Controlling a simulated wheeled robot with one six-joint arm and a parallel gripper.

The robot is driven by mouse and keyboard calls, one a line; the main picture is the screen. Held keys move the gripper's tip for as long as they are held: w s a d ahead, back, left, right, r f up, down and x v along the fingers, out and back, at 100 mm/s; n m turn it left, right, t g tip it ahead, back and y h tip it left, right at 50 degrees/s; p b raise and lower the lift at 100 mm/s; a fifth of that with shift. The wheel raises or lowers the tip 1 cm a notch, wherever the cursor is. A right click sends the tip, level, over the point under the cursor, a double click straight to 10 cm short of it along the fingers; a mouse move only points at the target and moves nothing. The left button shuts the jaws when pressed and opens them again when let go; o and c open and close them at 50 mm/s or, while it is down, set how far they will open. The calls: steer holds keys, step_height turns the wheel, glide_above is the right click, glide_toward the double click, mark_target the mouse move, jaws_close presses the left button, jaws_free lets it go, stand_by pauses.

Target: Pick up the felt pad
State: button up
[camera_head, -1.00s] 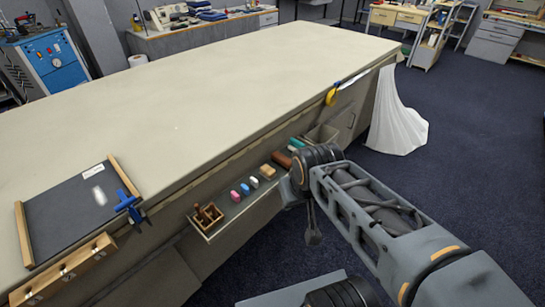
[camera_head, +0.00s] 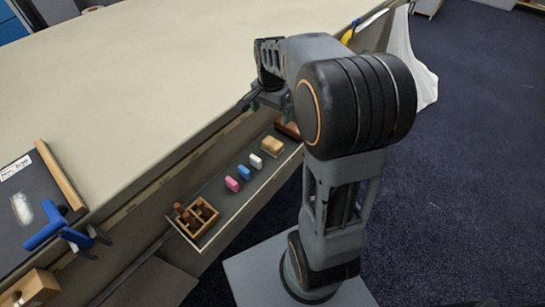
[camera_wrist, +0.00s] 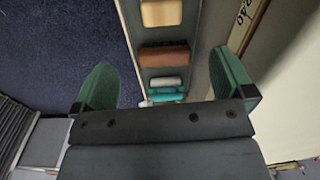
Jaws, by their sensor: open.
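A narrow tray (camera_head: 215,202) along the table's front side holds several small things. I cannot tell for certain which is the felt pad. A tan block (camera_head: 272,146), also in the wrist view (camera_wrist: 161,13), and a brown block (camera_wrist: 165,54) are the broad pieces there. My gripper (camera_wrist: 165,80) is open and empty above the tray. In the wrist view its green fingertips stand apart on either side of the tray, with the brown block between and beyond them. In the head view the gripper (camera_head: 262,100) is partly hidden by my arm.
Pink (camera_head: 232,184), blue (camera_head: 244,173) and white (camera_head: 256,161) pieces and a wooden box (camera_head: 196,216) lie in the tray. A blue clamp (camera_head: 55,230) is at the left table edge. The tabletop (camera_head: 160,80) is mostly clear.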

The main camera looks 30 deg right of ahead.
steer(key=m+b, duration=0.1)
steer(key=b, duration=0.1)
glide_above(273, 142)
step_height(273, 142, down, 10)
steer(key=shift+f, duration=0.25)
steer(key=shift+f+b, duration=1)
steer(key=shift+f, duration=2)
steer(key=c, duration=0.9)
steer(key=shift+r, duration=0.15)
